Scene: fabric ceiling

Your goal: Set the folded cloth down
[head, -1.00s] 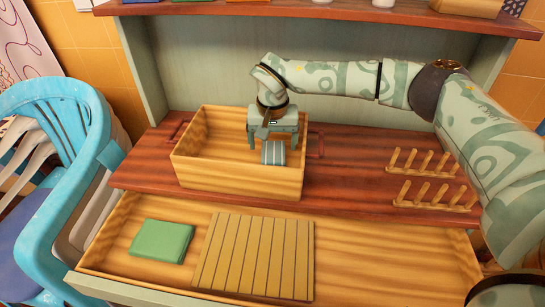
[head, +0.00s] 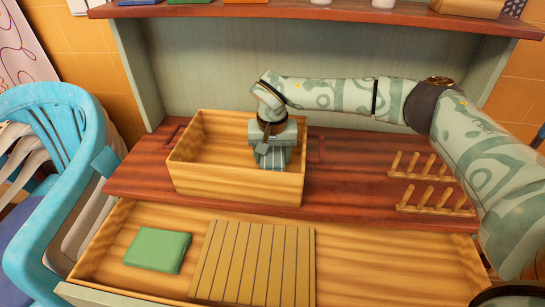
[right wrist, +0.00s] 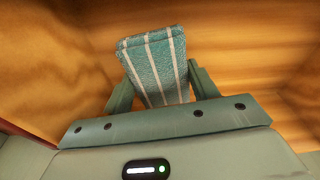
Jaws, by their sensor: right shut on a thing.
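The folded cloth is teal with pale stripes. It shows inside the wooden box in the head view, partly hidden by my right gripper. My right gripper (head: 272,158) is down inside the box, toward its right side, and is shut on the folded cloth (head: 273,161). In the right wrist view the folded cloth (right wrist: 155,60) sits between the two fingers (right wrist: 160,88), with wooden walls around it. Whether the cloth touches the box floor is hard to tell. The wooden box (head: 230,186) stands on the reddish-brown counter. My left gripper is not in view.
An open drawer (head: 400,265) below the counter holds a green folded cloth (head: 157,250) and a slatted wooden board (head: 255,262). A peg rack (head: 432,205) stands on the counter (head: 350,170) at the right. A blue chair (head: 40,110) is at the left. A shelf (head: 300,10) runs above.

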